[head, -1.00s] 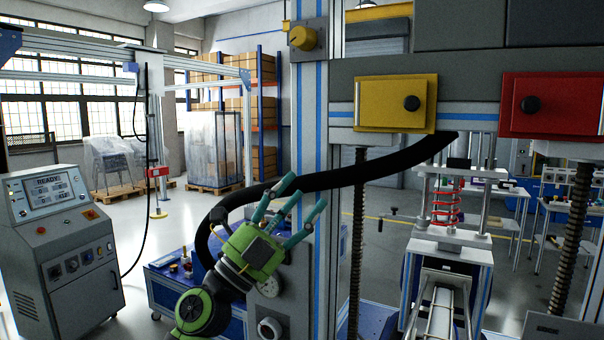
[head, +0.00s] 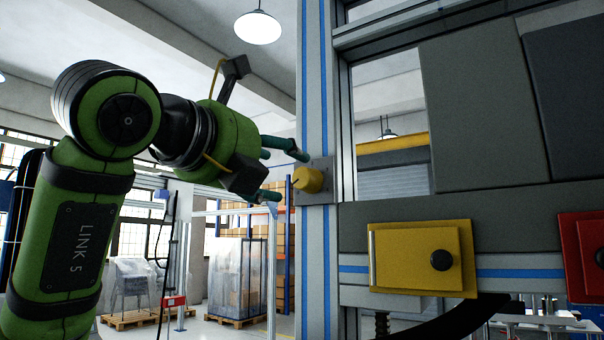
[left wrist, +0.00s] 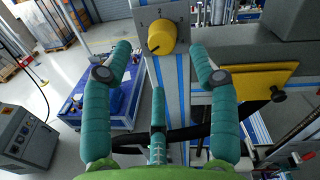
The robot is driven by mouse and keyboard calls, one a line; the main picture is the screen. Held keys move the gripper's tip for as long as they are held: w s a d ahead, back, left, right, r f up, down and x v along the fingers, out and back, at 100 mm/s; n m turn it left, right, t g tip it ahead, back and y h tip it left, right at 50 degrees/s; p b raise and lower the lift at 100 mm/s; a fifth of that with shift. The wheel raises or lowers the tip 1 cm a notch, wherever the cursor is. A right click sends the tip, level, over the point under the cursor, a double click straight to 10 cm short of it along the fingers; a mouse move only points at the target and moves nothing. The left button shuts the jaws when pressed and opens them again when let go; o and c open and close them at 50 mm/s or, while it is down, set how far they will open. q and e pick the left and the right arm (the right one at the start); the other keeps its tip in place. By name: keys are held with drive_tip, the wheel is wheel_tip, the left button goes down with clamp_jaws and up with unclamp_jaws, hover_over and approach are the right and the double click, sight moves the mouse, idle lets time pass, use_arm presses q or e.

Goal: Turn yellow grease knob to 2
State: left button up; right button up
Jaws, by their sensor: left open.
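The yellow grease knob (head: 309,179) sits on a grey square plate (head: 322,168) on the blue-striped upright. In the left wrist view the knob (left wrist: 161,38) shows numbers on its plate, with a 2 above it and a 3 to its upper right. A dark line on the knob's face slants to the lower left; which number it marks I cannot tell. My left gripper (head: 288,176) is open, its teal fingers pointing at the knob. In the left wrist view its fingertips (left wrist: 160,50) lie on either side of the knob, apart from it. My right gripper is not in view.
A yellow box (head: 418,262) with a black knob and a red box (head: 590,262) are on the crossbeam to the right. Dark panels (head: 480,110) hang above. A grey control cabinet (left wrist: 30,125) stands on the floor at left. The space left of the upright is open.

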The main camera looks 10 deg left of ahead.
sight(301, 177)
use_arm(q)
drive_tip(key=p+x, duration=0.2)
drive_tip(key=x, duration=0.3)
drive_tip(key=shift+w+d+p, duration=0.2)
drive_tip(key=shift+d+p, duration=0.05)
drive_tip(key=shift+p, duration=0.05)
drive_tip(key=shift+w, duration=0.2)
drive_tip(key=shift+w+f, duration=0.1)
drive_tip(key=c, duration=1.1)
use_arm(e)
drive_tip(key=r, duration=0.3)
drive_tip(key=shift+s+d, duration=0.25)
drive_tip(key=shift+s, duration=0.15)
